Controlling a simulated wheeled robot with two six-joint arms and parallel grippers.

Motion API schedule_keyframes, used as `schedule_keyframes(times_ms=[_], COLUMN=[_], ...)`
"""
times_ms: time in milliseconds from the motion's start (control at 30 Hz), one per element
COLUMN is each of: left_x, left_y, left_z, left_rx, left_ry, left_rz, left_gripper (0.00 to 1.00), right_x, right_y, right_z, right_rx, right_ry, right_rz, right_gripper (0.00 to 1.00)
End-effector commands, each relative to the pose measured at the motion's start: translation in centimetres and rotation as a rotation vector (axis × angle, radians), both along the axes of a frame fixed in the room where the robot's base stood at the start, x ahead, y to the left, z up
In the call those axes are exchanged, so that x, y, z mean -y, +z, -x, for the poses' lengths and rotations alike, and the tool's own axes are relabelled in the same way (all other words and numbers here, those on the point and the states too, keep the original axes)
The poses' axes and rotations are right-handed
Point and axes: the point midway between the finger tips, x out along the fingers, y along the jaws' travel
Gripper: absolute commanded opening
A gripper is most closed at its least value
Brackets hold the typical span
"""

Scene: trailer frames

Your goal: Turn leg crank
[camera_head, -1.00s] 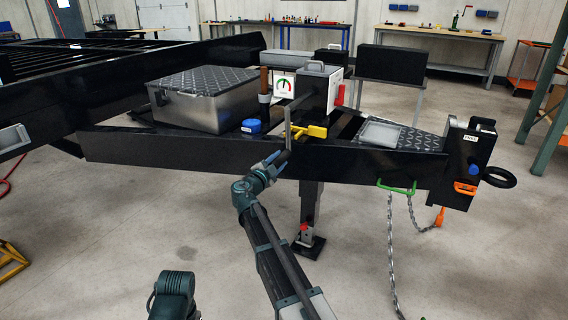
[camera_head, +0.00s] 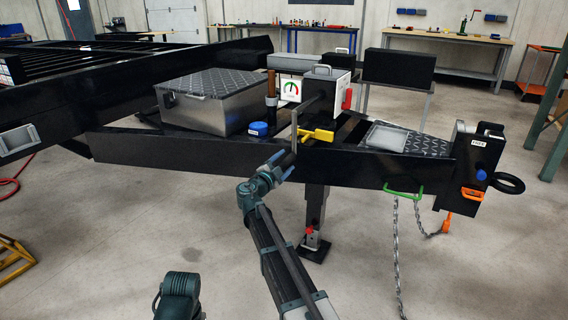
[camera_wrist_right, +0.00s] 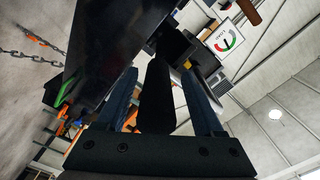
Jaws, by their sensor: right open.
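The leg crank (camera_head: 295,122) is a grey bent rod at the front of the jack housing on the black trailer tongue. Its arm hangs down and ends in a black grip. In the right wrist view the black grip (camera_wrist_right: 157,95) stands between the two fingers of my right gripper (camera_wrist_right: 160,100). The fingers are apart, with a gap visible beside the grip. In the head view my right gripper (camera_head: 280,162) is at the crank's lower end, in front of the tongue's side beam. The support leg (camera_head: 315,215) stands below, its foot at the floor. My left gripper is out of view.
A metal toolbox (camera_head: 205,98), a blue cap (camera_head: 258,129) and a yellow handle (camera_head: 317,135) sit on the tongue. A white gauge (camera_head: 290,88) is beside the jack housing. Chains (camera_head: 398,240) hang at the right. The floor in front is clear.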

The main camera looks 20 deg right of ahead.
Motion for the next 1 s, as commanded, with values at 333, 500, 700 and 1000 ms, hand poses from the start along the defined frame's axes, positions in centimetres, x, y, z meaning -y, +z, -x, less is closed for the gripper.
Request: schedule_keyframes(times_ms=[333, 500, 700, 1000], left_x=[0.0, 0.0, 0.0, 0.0], left_y=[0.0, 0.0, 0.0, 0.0], left_z=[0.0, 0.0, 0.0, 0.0], left_rx=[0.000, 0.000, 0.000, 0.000], left_ry=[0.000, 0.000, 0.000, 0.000], left_rz=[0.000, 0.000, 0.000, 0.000], left_gripper=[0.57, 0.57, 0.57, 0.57], right_x=[-3.6, -6.4, -9.0, -10.5], right_y=[0.0, 0.0, 0.0, 0.0], right_z=[3.3, 5.7, 7.8, 8.9], right_rx=[0.001, 0.000, 0.000, -0.001], right_ry=[0.002, 0.004, 0.003, 0.001], right_rz=[-0.001, 0.000, 0.000, 0.001], right_gripper=[0.69, 0.69, 0.69, 0.69])
